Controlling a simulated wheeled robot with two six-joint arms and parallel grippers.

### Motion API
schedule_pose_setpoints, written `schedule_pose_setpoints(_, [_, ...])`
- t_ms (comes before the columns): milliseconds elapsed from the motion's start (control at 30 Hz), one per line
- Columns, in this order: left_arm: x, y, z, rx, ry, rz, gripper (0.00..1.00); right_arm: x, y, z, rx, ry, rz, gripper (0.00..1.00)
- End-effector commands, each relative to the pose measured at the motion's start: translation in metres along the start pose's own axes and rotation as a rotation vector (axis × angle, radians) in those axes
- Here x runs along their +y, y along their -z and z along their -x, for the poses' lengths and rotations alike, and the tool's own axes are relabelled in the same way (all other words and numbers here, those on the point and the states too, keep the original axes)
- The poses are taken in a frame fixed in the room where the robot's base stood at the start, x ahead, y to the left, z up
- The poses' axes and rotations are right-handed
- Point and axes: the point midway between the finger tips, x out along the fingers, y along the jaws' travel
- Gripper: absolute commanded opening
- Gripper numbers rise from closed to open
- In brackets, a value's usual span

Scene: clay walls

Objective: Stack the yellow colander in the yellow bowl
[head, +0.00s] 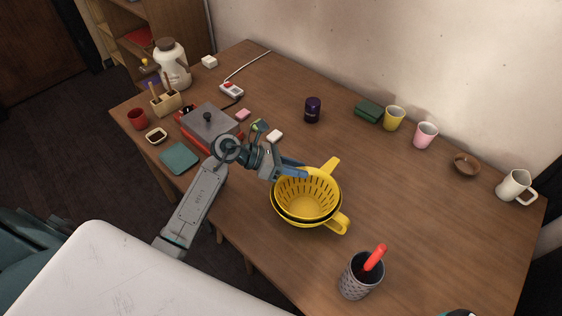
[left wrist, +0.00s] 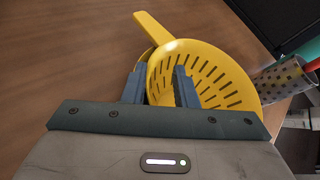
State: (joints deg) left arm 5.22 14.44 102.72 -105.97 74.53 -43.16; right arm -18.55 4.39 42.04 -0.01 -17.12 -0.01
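The yellow colander (head: 307,206), with slots and two handles, appears nested in the yellow bowl (head: 283,217). Most of the bowl is hidden under it; a yellow edge shows below the colander's rim with a dark gap between. My left gripper (head: 300,170) is at the colander's upper-left rim. In the left wrist view my left gripper (left wrist: 160,84) has its fingers apart, one inside the colander (left wrist: 215,80) and one outside its rim. A gap shows between the fingers around the rim.
A patterned cup (head: 357,284) with a red-handled thing stands near the table's front edge, below the colander. A dark purple jar (head: 313,110), yellow cup (head: 394,118) and pink cup (head: 426,135) stand at the back. The wooden table right of the colander is clear.

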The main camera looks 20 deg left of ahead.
Motion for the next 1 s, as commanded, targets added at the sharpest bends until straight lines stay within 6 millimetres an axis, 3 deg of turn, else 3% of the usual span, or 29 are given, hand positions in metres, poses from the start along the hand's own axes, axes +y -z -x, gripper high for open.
schedule_pose_setpoints(100, [-0.001, -0.004, 0.007, 0.003, -0.002, -0.001, 0.26, 0.010, -0.006, 0.000, -0.003, -0.010, 0.002, 0.40])
schedule_pose_setpoints(600, [-0.001, -0.003, 0.096, 0.005, -0.002, -0.002, 0.26, 0.005, -0.007, 0.005, -0.002, -0.005, 0.001, 0.40])
schedule_pose_setpoints(800, [-0.001, -0.003, 0.115, 0.002, -0.001, 0.000, 0.26, 0.005, -0.007, 0.005, -0.002, -0.005, 0.001, 0.40])
schedule_pose_setpoints(1000, [-0.001, -0.003, 0.122, 0.000, 0.000, 0.000, 0.26, 0.005, -0.007, 0.006, -0.002, -0.004, 0.000, 0.40])
